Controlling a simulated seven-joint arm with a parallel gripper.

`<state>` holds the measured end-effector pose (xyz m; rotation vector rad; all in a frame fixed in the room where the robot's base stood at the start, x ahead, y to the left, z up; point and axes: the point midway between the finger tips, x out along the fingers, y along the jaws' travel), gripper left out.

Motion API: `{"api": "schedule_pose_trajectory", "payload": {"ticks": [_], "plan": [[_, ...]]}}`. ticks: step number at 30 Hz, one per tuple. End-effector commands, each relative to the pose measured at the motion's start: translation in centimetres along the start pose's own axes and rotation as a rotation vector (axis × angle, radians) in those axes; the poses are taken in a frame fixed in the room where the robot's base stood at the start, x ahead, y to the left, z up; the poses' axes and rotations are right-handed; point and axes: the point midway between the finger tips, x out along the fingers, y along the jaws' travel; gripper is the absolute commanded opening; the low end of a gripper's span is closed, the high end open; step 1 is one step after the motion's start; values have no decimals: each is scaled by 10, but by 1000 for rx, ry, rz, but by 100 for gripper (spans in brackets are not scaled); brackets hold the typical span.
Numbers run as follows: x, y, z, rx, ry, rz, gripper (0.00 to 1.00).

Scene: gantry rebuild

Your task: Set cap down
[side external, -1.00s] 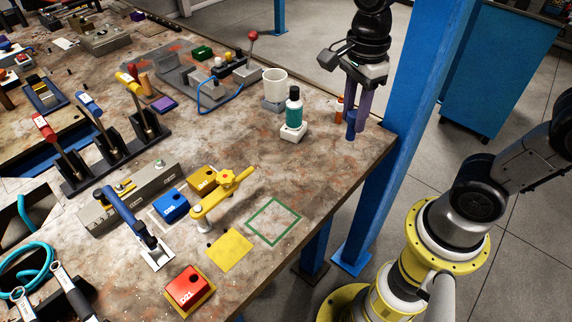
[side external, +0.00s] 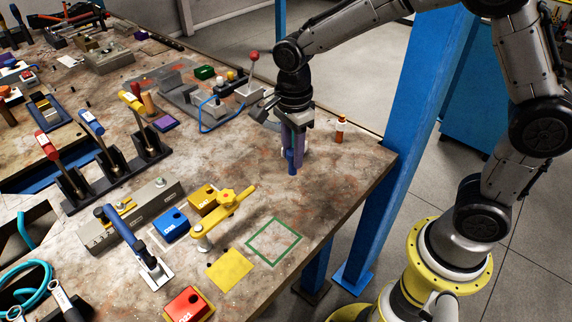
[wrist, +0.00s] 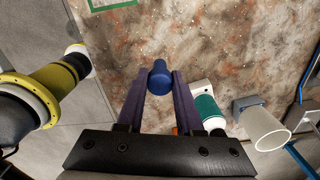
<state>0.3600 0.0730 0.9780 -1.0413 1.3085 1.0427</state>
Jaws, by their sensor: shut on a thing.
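A dark blue cap (wrist: 160,78) is pinched between the two purple fingertips of my gripper (wrist: 158,72) in the wrist view. In the side view the cap (side external: 291,162) hangs at the tips of my gripper (side external: 296,152), over the back right part of the bench. Its height above the bench top cannot be told. A teal bottle (wrist: 206,110) in a white holder stands beside my right finger in the wrist view. In the side view my gripper mostly hides the bottle.
A white cup (wrist: 262,128) stands beyond the bottle. A small orange bottle (side external: 340,128) stands to the right of my gripper. A green square outline (side external: 274,242) and a yellow patch (side external: 230,270) lie nearer the front.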

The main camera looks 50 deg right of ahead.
Motion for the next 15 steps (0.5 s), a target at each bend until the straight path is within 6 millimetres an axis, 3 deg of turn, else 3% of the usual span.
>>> {"api": "schedule_pose_trajectory", "payload": {"ticks": [8,15], "plan": [[21,-15,7,0,1,3,0],[48,-15,7,0,0,0,0]]}}
